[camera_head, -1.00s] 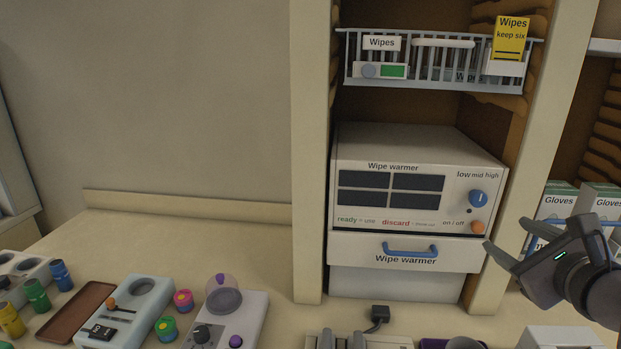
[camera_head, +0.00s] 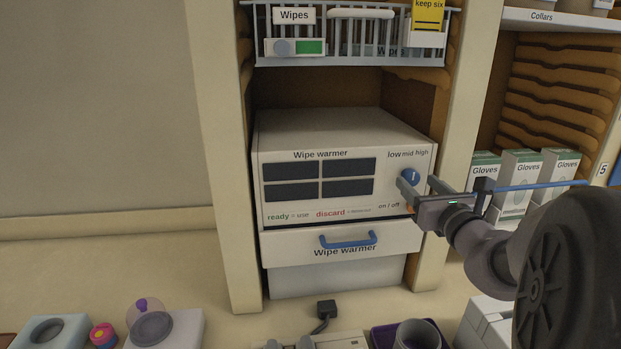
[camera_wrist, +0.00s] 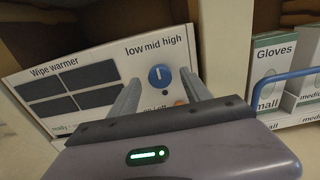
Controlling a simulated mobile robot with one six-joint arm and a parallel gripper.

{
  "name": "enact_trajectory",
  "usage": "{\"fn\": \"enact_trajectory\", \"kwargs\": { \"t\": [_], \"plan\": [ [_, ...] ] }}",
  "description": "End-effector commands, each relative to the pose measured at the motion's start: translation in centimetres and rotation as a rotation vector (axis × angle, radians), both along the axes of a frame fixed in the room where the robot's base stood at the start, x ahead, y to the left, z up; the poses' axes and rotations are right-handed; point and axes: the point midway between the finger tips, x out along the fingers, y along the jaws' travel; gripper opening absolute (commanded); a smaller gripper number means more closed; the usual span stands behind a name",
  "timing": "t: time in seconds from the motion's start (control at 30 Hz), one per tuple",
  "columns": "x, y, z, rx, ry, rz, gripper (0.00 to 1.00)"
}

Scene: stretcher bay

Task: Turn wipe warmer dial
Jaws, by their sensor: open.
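The wipe warmer (camera_head: 330,140) is a white box in a wooden bay, with dark windows and "low mid high" printed at its upper right. Its blue dial (camera_head: 411,175) sits below that print and also shows in the wrist view (camera_wrist: 160,77), with its white mark near upright. My gripper (camera_head: 420,190) is open in front of the dial. In the wrist view its two fingers (camera_wrist: 162,92) point at the panel, one to each side of the dial, with nothing between them. I cannot tell whether they touch it.
A drawer with a blue handle (camera_head: 348,240) is under the warmer. A wire basket of wipes (camera_head: 350,50) hangs above. Glove boxes (camera_head: 520,180) and a blue rail (camera_head: 540,186) stand right of the bay post. Several items lie on the counter below.

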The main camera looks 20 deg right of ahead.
Motion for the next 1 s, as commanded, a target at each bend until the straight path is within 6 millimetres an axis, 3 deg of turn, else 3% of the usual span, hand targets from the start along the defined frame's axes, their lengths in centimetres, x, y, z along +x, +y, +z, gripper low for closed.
{"fn": "enact_trajectory", "kwargs": {
  "t": [0.13, 0.4, 0.47, 0.7, 1.0],
  "plan": [
    [1.4, -0.3, 0.0, 0.000, 0.000, 0.001, 0.56],
    [1.6, -0.4, 0.0, 0.000, 0.000, 0.000, 0.56],
    [1.6, -0.4, 0.0, 0.000, 0.000, 0.000, 0.48],
    [1.6, -0.4, 0.0, -0.001, 0.000, 0.000, 0.01],
    [1.6, -0.4, 0.2, 0.033, -0.008, 0.000, 0.00]
  ]
}}
